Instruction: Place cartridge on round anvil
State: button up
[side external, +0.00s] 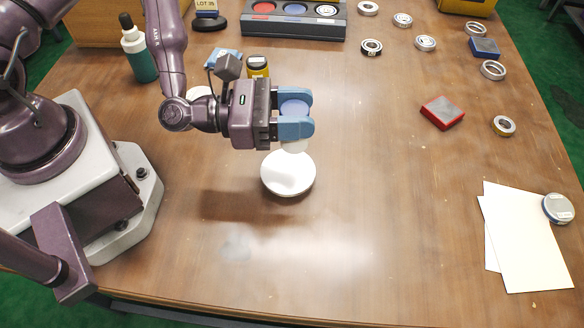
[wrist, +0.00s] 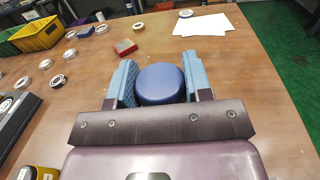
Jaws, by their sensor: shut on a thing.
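My gripper (side external: 294,116) is shut on the cartridge (side external: 293,106), a round piece with a blue top and a pale lower part that shows below the fingers. In the wrist view the cartridge (wrist: 160,84) sits between the two light-blue finger pads of my gripper (wrist: 159,70), its top facing the camera. The round anvil (side external: 288,176), a white disc, stands on the table just below and slightly nearer the camera in the side view. The cartridge overlaps its back edge there; the exact gap is unclear. The anvil is hidden in the wrist view.
A green bottle (side external: 139,52) and a yellow-and-black jar (side external: 257,67) stand behind my gripper. A grey tray (side external: 290,27) is at the back. Several bearing rings, a red box (side external: 442,112) and white papers (side external: 527,240) lie to the right. The front middle is clear.

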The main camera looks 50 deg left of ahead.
aim_at(291, 146)
jog(key=shift+s+a, duration=0.3)
jog(key=shift+s, duration=0.15)
notch_tip(291, 146, down, 7)
jog(key=shift+f, duration=0.2)
jog(key=o, duration=1)
jog(key=shift+f, duration=0.1)
jog(key=shift+c, duration=0.2)
